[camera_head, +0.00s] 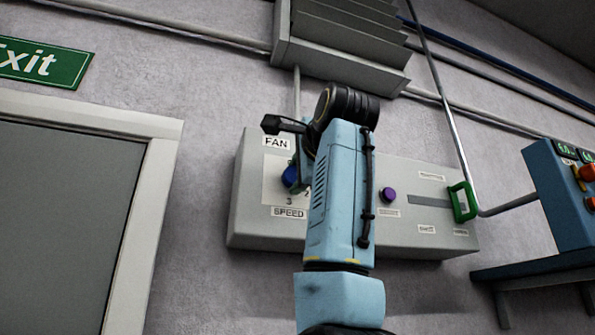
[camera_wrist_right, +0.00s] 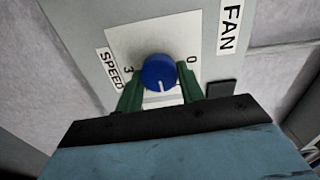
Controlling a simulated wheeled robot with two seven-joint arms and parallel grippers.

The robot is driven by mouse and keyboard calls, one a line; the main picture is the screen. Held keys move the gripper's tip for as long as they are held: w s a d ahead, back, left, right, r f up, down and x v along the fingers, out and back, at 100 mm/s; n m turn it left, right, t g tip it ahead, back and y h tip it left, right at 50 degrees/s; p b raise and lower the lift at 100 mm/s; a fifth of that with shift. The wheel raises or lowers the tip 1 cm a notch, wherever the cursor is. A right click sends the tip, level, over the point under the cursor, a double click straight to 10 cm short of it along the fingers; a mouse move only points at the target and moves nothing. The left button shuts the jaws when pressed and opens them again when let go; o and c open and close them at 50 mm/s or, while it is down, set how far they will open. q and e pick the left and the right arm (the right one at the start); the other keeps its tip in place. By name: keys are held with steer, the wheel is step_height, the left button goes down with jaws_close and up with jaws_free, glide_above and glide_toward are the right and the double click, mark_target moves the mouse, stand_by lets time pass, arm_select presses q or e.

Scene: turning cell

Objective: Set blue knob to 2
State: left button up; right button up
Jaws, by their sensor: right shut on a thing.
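The blue knob (camera_wrist_right: 159,72) sits on a white dial plate marked FAN and SPEED. In the right wrist view its white pointer line points down the picture, towards my gripper; the numbers 3 and 0 show, and any marks under the gripper are hidden. My right gripper (camera_wrist_right: 161,84) is shut on the knob, with one green finger on each side. In the head view the knob (camera_head: 289,176) is partly hidden behind my right gripper (camera_head: 296,173); a 3 and part of a 2 show below it. My left gripper is not in view.
The grey control box (camera_head: 246,215) also carries a purple knob (camera_head: 389,195) and a green handle (camera_head: 462,202) by a slot. A grey louvred housing (camera_head: 345,62) is above. A blue console (camera_head: 556,200) stands at right, a door (camera_head: 60,220) at left.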

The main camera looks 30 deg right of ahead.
steer(key=shift+f+m+p, duration=0.1)
steer(key=shift+m+p, duration=0.4)
steer(key=shift+m, duration=2.6)
steer(key=o, duration=1)
steer(key=shift+b+v, duration=2.25)
steer(key=shift+v, duration=4.5)
